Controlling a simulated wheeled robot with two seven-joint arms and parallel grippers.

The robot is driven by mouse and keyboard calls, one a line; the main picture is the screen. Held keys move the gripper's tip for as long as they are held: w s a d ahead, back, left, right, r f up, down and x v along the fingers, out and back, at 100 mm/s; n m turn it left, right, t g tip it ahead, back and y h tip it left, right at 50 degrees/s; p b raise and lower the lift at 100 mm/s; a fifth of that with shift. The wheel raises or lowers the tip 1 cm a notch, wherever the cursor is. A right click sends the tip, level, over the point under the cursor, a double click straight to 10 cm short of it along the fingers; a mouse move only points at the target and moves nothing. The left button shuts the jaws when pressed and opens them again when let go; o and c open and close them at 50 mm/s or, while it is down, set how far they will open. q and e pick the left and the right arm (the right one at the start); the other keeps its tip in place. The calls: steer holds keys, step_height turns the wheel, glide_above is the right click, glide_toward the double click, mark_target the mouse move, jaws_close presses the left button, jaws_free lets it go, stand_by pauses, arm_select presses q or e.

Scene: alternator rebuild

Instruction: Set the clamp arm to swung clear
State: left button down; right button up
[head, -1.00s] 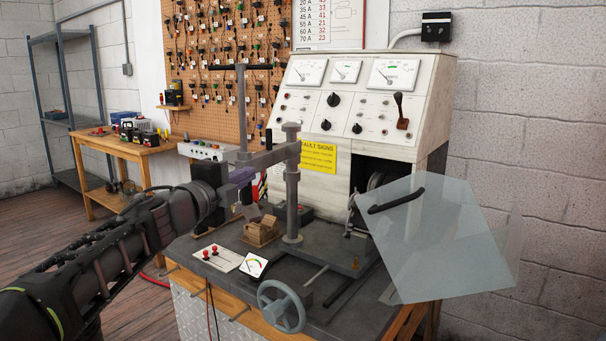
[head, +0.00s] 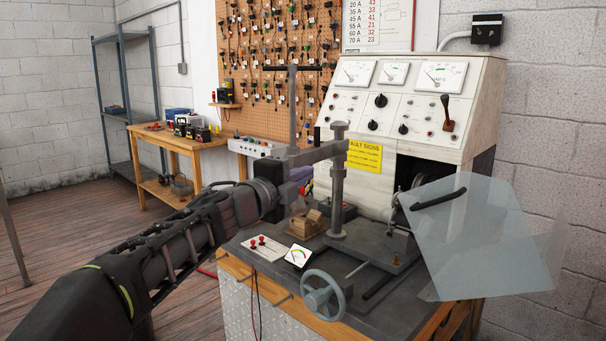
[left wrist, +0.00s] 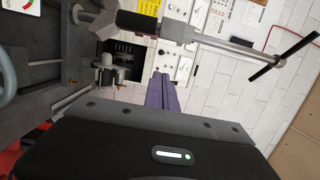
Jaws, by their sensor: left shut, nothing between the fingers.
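The clamp arm (head: 315,154) is a grey horizontal bar reaching left from the upright post (head: 338,195) on the bench. A tall T-handled screw (head: 292,105) stands at its outer end. My left gripper (head: 302,174) is by the arm's outer end, partly hidden by my wrist. Its purple fingers (left wrist: 161,92) are shut and empty, apart from the bar in the left wrist view. Touching elsewhere cannot be told. My right gripper is out of view.
A clear guard with a black handle (head: 440,199) covers the bench's right side. A handwheel (head: 324,293) sticks out at the front. A brown block (head: 305,224) and a small meter (head: 298,256) lie near the post. The sloped meter panel (head: 400,105) stands behind.

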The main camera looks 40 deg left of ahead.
arm_select(q)
steer(key=s+a+p, duration=0.1)
steer(key=s+a, duration=0.1)
steer(key=s, duration=0.6)
steer(key=shift+a, duration=0.3)
steer(key=shift+f, duration=0.1)
